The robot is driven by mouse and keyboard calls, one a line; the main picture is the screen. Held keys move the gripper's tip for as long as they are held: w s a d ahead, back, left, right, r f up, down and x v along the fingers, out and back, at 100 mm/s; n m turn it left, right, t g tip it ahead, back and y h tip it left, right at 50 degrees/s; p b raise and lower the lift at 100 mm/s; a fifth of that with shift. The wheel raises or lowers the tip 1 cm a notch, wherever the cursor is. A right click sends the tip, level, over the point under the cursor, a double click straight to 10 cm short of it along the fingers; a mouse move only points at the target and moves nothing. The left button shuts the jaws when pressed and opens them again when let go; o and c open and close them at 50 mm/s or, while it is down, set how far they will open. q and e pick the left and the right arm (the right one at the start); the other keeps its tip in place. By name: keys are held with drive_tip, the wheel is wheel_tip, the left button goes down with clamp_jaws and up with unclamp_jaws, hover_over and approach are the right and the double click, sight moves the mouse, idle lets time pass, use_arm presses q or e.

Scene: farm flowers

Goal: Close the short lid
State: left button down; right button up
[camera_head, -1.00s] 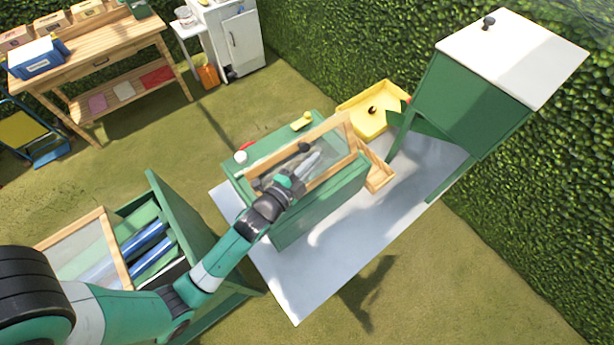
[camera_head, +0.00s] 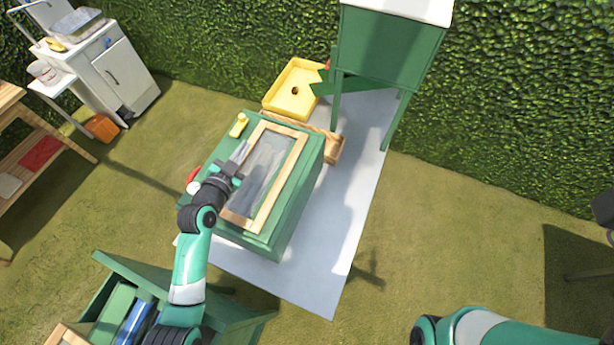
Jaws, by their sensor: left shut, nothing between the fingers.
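The green box (camera_head: 295,215) stands on the grey mat. Its wood-framed, clear-paned lid (camera_head: 287,178) lies over the top and looks nearly flat. I cannot tell whether a small gap is left under its edge. My left gripper (camera_head: 239,152) is shut and empty, at the lid's left long side, with its fingertips over or beside the frame there. The gripper hides part of that side, and contact is unclear. My right arm shows at the bottom right, but its fingers do not show clearly.
A second green box (camera_head: 150,270) with blue items is at bottom left. A yellow tray (camera_head: 284,92) and a small wooden box (camera_head: 335,150) sit beyond the box. A green stand (camera_head: 385,50) is behind, near the hedge. The grey mat (camera_head: 325,270) and grass on the right are clear.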

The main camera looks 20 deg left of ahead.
idle(0.7)
use_arm(q)
wheel_tip(320, 180, up, 5)
drive_tip(key=p, duration=0.4)
drive_tip(key=a+v, duration=0.1)
drive_tip(key=v, duration=0.8)
drive_tip(key=shift+s+a+f, duration=0.2)
drive_tip(key=shift+s, duration=0.1)
